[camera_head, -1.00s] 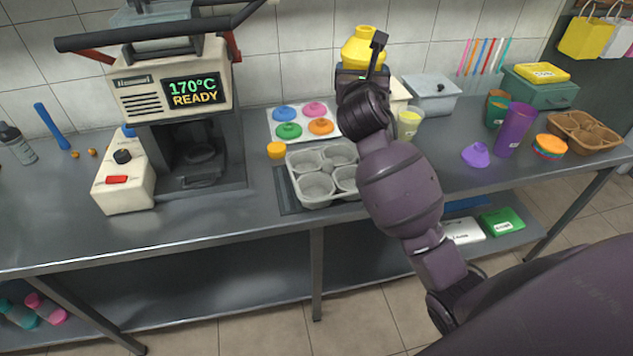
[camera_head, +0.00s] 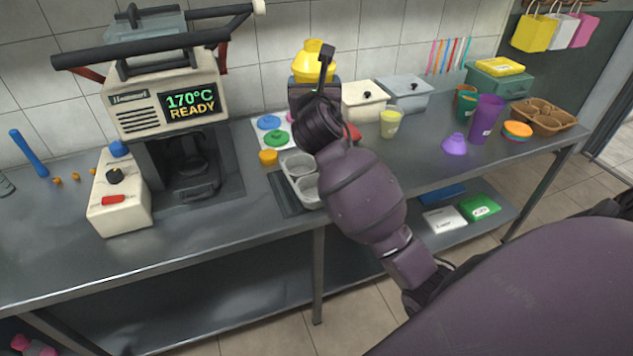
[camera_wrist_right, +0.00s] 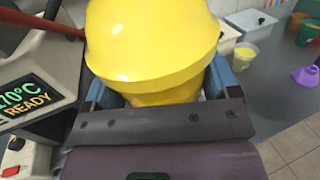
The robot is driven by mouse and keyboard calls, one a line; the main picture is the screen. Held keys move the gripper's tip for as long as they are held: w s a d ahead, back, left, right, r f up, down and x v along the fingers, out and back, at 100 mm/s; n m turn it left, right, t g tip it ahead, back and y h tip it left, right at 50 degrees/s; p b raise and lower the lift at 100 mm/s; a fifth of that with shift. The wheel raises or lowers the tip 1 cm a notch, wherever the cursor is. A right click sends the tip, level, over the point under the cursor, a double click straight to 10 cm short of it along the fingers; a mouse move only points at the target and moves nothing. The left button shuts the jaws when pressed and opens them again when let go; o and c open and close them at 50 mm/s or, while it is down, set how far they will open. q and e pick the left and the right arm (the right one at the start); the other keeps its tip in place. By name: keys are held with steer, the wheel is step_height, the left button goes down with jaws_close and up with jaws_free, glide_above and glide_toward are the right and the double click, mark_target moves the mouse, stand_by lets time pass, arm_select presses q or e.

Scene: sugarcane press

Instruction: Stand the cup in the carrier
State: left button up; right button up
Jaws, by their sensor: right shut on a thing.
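A yellow cup (camera_head: 311,60) with a wide, domed upper part is held in my right gripper (camera_head: 314,88), above the counter. It fills the middle of the right wrist view (camera_wrist_right: 155,45), with the blue-grey fingers on either side of it. The cup looks roughly upright in the head view. A brown carrier (camera_head: 570,118) with wells stands at the far right. My left gripper is not in view.
A press machine (camera_head: 150,98) reading 170°C READY stands left, with a control box (camera_head: 120,210) beside it. Coloured lids (camera_head: 269,122) lie behind the grey carrier.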

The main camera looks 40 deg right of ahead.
step_height(320, 180, down, 12)
steer(key=b, duration=0.3)
steer(key=shift+r, duration=0.1)
step_height(320, 180, down, 8)
steer(key=b, duration=0.3)
steer(key=o, duration=1.2)
steer(key=shift+f+b, duration=0.25)
steer(key=shift+b, duration=0.05)
steer(key=shift+c, duration=0.2)
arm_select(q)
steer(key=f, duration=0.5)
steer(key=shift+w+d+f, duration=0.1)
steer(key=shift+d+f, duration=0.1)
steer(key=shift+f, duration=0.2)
